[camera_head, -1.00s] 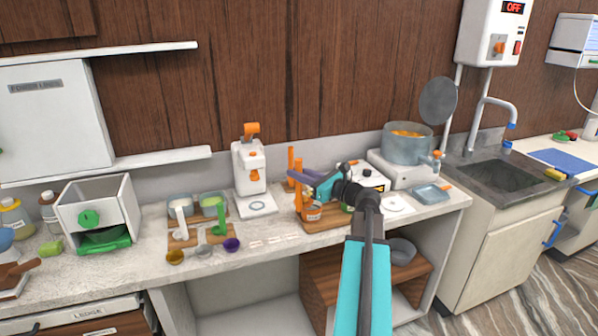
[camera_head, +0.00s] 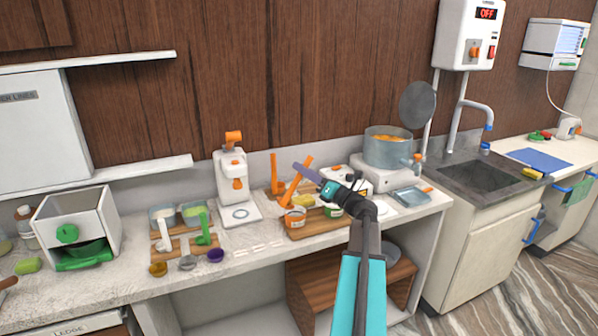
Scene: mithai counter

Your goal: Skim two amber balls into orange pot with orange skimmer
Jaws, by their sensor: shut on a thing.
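My gripper (camera_head: 302,171), with purple fingers, is shut on a tilted orange handle (camera_head: 295,184), which I take to be the orange skimmer's. The skimmer's lower end is not clear, being low among the pots. The small orange pot (camera_head: 295,217) stands on a wooden board, just below the handle. Orange-amber contents show at the top of the large grey pan (camera_head: 386,151) on the stove at the right; single balls are too small to tell apart.
Another orange upright tool (camera_head: 274,172) stands left of the handle. A green-labelled pot (camera_head: 333,210) is beside the orange pot. A white dispenser (camera_head: 233,185) stands to the left. A round grey lid (camera_head: 418,103) is behind the pan. The sink (camera_head: 482,177) is at the right.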

